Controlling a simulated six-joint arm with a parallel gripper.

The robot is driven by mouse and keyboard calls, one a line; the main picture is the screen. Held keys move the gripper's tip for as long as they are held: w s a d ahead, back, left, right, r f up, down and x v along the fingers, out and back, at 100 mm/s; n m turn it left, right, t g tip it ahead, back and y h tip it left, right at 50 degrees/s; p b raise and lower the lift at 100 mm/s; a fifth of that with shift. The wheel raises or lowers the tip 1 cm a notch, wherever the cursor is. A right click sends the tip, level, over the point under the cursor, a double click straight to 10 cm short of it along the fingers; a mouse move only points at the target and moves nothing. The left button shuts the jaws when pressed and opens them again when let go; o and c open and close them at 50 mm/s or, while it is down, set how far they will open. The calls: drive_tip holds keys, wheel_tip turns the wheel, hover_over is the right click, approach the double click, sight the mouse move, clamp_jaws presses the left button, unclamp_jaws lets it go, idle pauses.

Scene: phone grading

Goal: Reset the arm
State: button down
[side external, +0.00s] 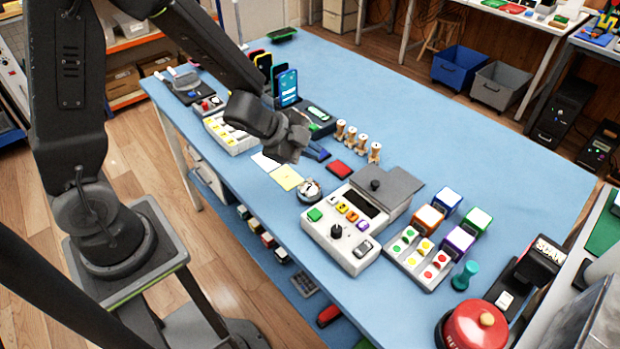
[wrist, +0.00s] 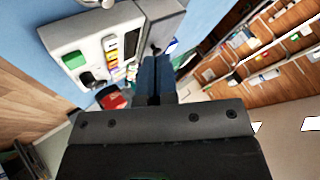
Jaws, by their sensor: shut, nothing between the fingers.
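My gripper (side external: 293,143) is held above the blue table (side external: 440,131), near its left part, clear of the things below it in the side external view. In the wrist view, the two dark fingers of my gripper (wrist: 153,75) are together with nothing between them. A phone with a lit blue screen (side external: 287,87) stands upright in a rack behind the gripper. A white console with a knob and colored buttons (side external: 338,232) is on the table to the right of the gripper, and it also shows in the wrist view (wrist: 90,45).
Wooden stampers (side external: 356,141) stand in a row right of the gripper. A red pad (side external: 340,169), a yellow note (side external: 286,177) and a round dial (side external: 310,190) lie near it. Colored cubes (side external: 446,202) and a big red button (side external: 475,327) are further right. The table's far middle is clear.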

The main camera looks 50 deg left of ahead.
drive_tip(key=s+a+r+n+y, duration=0.3)
drive_tip(key=r+n, duration=0.1)
drive_tip(key=r, duration=0.2)
drive_tip(key=s+a+r+n+y, duration=0.2)
drive_tip(key=s+r+n+y, duration=0.15)
drive_tip(key=r, duration=0.25)
drive_tip(key=s+d+r+n+g+h, duration=0.1)
drive_tip(key=s+d+r+n, duration=0.1)
drive_tip(key=s, duration=0.4)
drive_tip(key=s+d+r+n+g+h, duration=0.1)
drive_tip(key=s+r+n, duration=0.2)
drive_tip(key=s, duration=0.3)
drive_tip(key=shift+s+d+n+g+h, duration=0.35)
drive_tip(key=shift+d+n+g, duration=0.05)
drive_tip(key=shift+n, duration=0.25)
